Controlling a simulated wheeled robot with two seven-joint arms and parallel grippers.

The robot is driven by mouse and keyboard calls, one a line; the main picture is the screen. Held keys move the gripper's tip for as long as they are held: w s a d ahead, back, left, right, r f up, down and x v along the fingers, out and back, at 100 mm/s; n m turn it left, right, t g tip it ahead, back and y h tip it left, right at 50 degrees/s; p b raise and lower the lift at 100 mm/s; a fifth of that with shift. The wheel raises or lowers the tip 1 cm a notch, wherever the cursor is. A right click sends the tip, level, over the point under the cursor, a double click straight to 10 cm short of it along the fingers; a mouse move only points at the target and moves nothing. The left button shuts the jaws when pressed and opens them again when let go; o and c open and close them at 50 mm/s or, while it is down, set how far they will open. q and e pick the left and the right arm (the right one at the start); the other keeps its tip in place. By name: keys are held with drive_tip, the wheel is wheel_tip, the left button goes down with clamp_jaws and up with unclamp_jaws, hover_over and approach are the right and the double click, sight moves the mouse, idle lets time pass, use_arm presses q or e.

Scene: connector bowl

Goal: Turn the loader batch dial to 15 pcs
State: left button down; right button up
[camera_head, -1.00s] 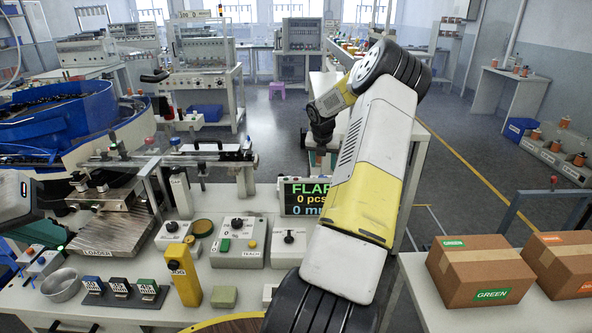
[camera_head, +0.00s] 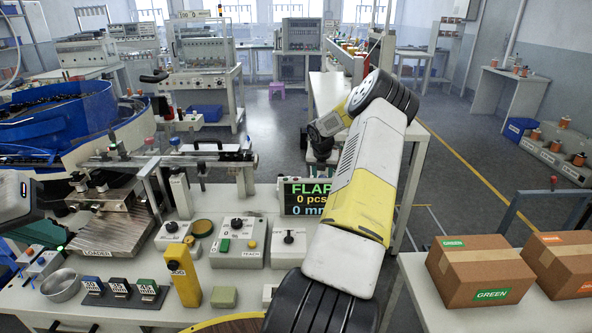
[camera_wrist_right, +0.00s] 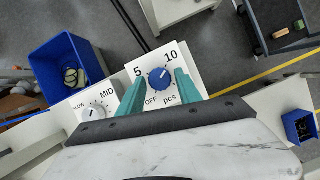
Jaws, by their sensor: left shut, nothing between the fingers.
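The blue dial knob (camera_wrist_right: 159,78) sits on a white panel marked 5, 10, OFF and pcs in the right wrist view. A pale mark on the knob seems to point to the upper right, but it is too small to be sure. No 15 mark shows. My right gripper (camera_wrist_right: 161,76) has its teal fingers open on either side of the knob, with a small gap on each side. In the head view its fingers cannot be made out. My left gripper (camera_head: 38,205) is shut at the left edge, beside the loader (camera_head: 110,232).
A second dial (camera_wrist_right: 95,113) marked SLOW and MID is left of the blue one. A blue bin (camera_wrist_right: 47,75) stands beyond the panels. The bench holds a yellow post (camera_head: 184,275), a display (camera_head: 305,197) and a metal bowl (camera_head: 61,285). Cartons (camera_head: 482,270) stand at right.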

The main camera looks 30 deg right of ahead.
clamp_jaws()
drive_tip(key=shift+m, duration=0.3)
drive_tip(key=m, duration=0.1)
drive_tip(key=m+g+h, duration=0.1)
drive_tip(key=shift+w+a+m, duration=0.2)
drive_tip(key=shift+m, duration=0.2)
drive_tip(key=m, duration=0.2)
drive_tip(key=m+g, duration=0.1)
drive_tip(key=m, duration=0.1)
drive_tip(key=shift+w+m+g+h, duration=0.2)
drive_tip(key=shift+m+g+h, duration=0.1)
drive_tip(key=m+g, duration=0.1)
drive_tip(key=m, duration=0.2)
drive_tip(key=shift+w+m, duration=0.1)
drive_tip(key=shift+m, duration=0.2)
drive_tip(key=shift+w+m+g+y, duration=0.15)
drive_tip(key=shift+m+g, duration=0.3)
drive_tip(key=shift+m, duration=0.5)
drive_tip(key=shift+s+m+g+y, duration=0.1)
drive_tip(key=shift+m+g+y, duration=0.25)
drive_tip(key=shift+m, duration=0.6)
drive_tip(key=shift+o, duration=1.9)
unclamp_jaws()
drive_tip(key=shift+d, duration=0.1)
